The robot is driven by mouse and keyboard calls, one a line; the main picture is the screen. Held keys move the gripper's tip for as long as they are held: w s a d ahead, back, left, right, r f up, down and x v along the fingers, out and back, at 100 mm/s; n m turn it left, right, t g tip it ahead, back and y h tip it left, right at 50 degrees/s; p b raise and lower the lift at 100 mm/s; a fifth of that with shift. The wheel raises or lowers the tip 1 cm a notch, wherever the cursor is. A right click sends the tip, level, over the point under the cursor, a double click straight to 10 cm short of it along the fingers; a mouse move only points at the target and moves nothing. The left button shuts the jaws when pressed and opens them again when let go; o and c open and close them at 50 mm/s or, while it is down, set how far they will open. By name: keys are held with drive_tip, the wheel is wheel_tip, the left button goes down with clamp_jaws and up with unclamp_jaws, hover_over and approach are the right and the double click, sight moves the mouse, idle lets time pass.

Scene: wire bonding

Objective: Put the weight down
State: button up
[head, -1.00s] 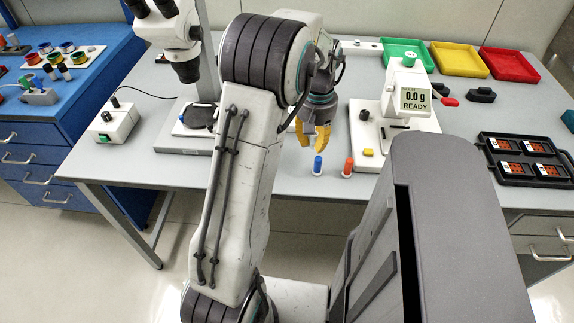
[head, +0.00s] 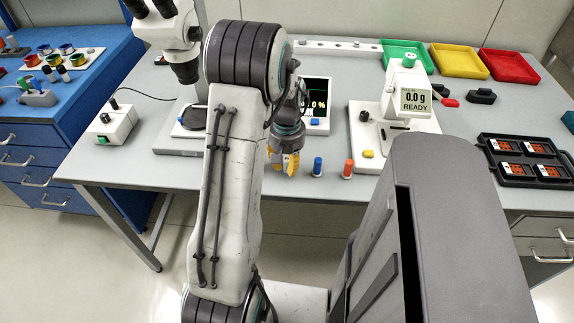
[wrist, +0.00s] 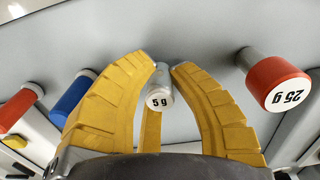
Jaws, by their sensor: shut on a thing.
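The small silvery weight marked 5 g (wrist: 159,92) is between the yellow fingers of my gripper (wrist: 166,70) in the wrist view. The fingers are shut on it. In the head view my gripper (head: 291,165) is low at the front of the grey table, left of a blue-topped post. The weight cannot be made out there. I cannot tell whether its base touches the table. A larger red weight marked 25 g (wrist: 277,82) stands to the right in the wrist view, apart from my fingers. My arm hides that spot in the head view.
The blue-topped (head: 318,166) and orange-topped (head: 348,168) posts stand close to the right of my gripper in the head view. A balance (head: 428,115) reading 0.0 g is further right. A microscope (head: 178,60) stands behind my arm. The table's front edge is near.

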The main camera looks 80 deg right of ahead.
sight(287, 159)
drive_tip(key=shift+f, duration=0.25)
drive_tip(key=shift+o, duration=1.2)
drive_tip(key=o, duration=0.4)
drive_tip(key=shift+o, duration=0.2)
wheel_tip(287, 159, up, 12)
drive_tip(key=shift+r+p, duration=0.15)
drive_tip(key=shift+p, duration=0.5)
